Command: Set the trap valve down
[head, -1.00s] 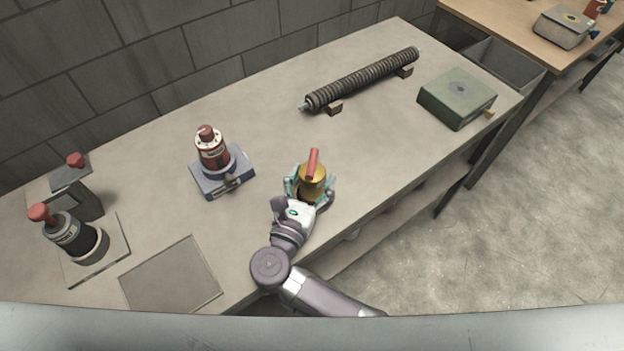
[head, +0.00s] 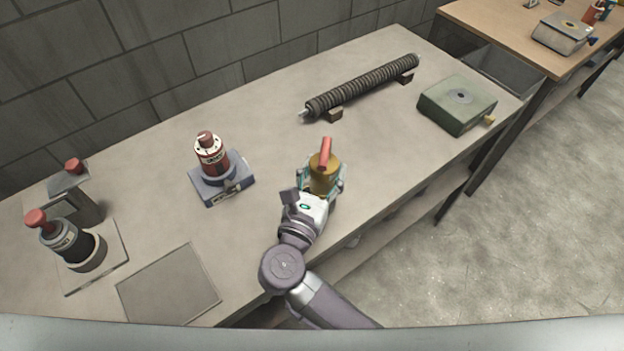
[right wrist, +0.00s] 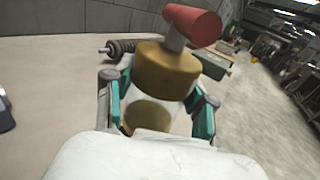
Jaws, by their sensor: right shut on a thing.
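The trap valve (head: 324,171) is a brass-coloured body with a red handle on top. It also shows large in the right wrist view (right wrist: 167,72), upright between the fingers. My right gripper (head: 320,183) is shut on it, with teal finger pads on both sides. The valve is over the worktop (head: 260,240) near its front edge. I cannot tell whether its base touches the surface. My left gripper is not in view.
A red-topped device on a blue base (head: 222,178) stands left of the valve. A ribbed tube (head: 360,86) lies on blocks behind, and a green box (head: 457,104) is at the right.

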